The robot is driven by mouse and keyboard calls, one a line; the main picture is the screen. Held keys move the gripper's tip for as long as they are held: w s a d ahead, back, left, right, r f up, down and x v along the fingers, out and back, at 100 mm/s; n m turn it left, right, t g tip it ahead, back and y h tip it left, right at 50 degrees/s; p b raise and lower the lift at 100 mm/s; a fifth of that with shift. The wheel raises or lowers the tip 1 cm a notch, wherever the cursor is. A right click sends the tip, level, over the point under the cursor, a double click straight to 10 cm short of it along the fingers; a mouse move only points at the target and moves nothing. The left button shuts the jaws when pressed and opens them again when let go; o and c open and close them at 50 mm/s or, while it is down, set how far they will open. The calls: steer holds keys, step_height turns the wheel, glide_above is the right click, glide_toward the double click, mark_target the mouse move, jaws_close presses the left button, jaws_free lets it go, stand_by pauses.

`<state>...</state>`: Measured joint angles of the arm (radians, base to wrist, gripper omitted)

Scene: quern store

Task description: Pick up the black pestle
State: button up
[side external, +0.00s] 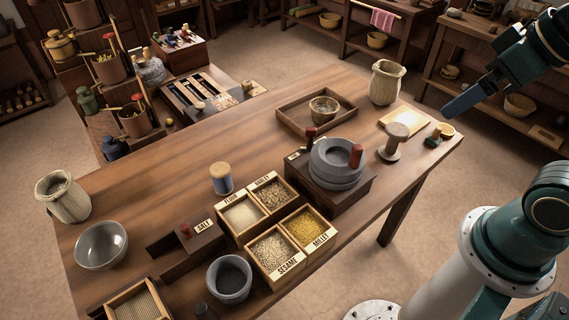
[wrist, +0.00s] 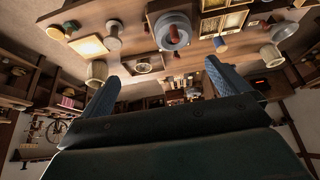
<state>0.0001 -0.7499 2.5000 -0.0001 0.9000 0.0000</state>
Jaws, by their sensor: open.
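I cannot make out the pestle in the wrist view. My gripper (side external: 455,106) is in the air beyond the table's right end, far from the pestle. Its two blue fingers are spread and empty in the wrist view (wrist: 162,73).
The wooden table (side external: 150,185) holds labelled grain boxes (side external: 280,253), a grey quern (side external: 336,170) with a red handle, a tray (side external: 290,112), a bowl (side external: 101,246) and jars (side external: 386,83). The table's back left is fairly clear.

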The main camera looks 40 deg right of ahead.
steer(key=c, duration=1)
steer(key=shift+c, duration=0.2)
steer(key=shift+w, duration=0.1)
steer(key=w+a+n+g+y, duration=0.1)
steer(key=w+a+n+g, duration=0.2)
steer(key=w+a+n, duration=1.2)
steer(key=n+g+h, duration=0.1)
steer(key=n+g, duration=0.2)
steer(key=n, duration=0.5)
glide_above(200, 308)
step_height(200, 308, down, 18)
steer(key=shift+m, duration=0.3)
steer(key=shift+f, duration=4.25)
